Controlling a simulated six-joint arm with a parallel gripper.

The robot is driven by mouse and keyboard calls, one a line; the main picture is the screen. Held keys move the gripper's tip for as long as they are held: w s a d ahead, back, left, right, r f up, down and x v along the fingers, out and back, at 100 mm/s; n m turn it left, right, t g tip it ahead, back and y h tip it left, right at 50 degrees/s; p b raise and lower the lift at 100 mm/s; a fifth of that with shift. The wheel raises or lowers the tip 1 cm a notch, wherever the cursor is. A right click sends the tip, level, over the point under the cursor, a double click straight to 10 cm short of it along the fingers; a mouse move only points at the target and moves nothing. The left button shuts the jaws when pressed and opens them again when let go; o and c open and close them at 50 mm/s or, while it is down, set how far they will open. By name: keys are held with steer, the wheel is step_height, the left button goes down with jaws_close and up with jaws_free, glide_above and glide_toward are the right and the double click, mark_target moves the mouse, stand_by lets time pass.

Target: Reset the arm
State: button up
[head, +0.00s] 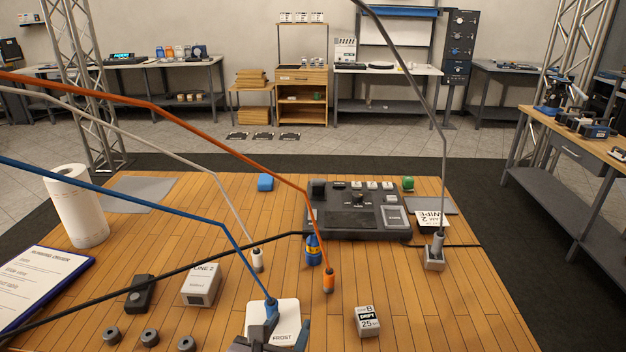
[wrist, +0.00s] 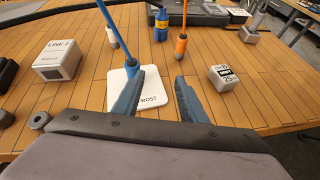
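My gripper (wrist: 160,80) is open, with its two fingers apart and nothing between them in the wrist view. In the head view, my gripper (head: 285,326) is at the bottom edge, over the near part of the white FROST pad (head: 286,311). The left finger covers part of this pad (wrist: 150,101) in the wrist view. The blue cable's plug (head: 271,307) stands at the pad's left side, close to my left finger; it also shows in the wrist view (wrist: 131,67). I cannot tell whether finger and plug touch.
A LINE 2 box (head: 201,285), a DRIFT block (head: 367,322), a blue-and-yellow bottle (head: 313,250) and a dark console (head: 345,222) stand around.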

steer(key=d+m+g+h, duration=0.1)
steer(key=d+m, duration=0.1)
steer(key=d, duration=0.1)
steer(key=d+m+h, duration=0.1)
steer(key=d+m, duration=0.1)
steer(key=d, duration=0.1)
steer(key=d+m+g+h+p, duration=0.1)
steer(key=d+m, duration=0.1)
steer(key=d, duration=0.1)
steer(key=shift+s+d+f+g, duration=0.1)
steer(key=shift+d+f+g, duration=0.2)
steer(key=shift+f, duration=0.1)
steer(key=s+d+m+g, duration=0.1)
steer(key=d+m, duration=0.1)
steer(key=d, duration=0.1)
steer(key=s+d+f+m+g+h+p, duration=0.1)
steer(key=d+m, duration=0.2)
steer(key=s+d+m+g+h, duration=0.1)
steer(key=s+d+m+g, duration=0.1)
steer(key=shift+d+f, duration=0.3)
steer(key=shift+d, duration=0.1)
steer(key=s+d+f+m+g+y+p, duration=0.1)
steer(key=s+f+m+g+y, duration=0.1)
steer(key=m, duration=0.8)
steer(key=s+d+f+m+g+y+p, duration=0.1)
steer(key=s+m+g+y, duration=0.3)
steer(key=m, duration=0.6)
steer(key=shift+s+d+f+y, duration=0.4)
steer(key=shift+s+f, duration=0.25)
steer(key=shift+s, duration=0.15)
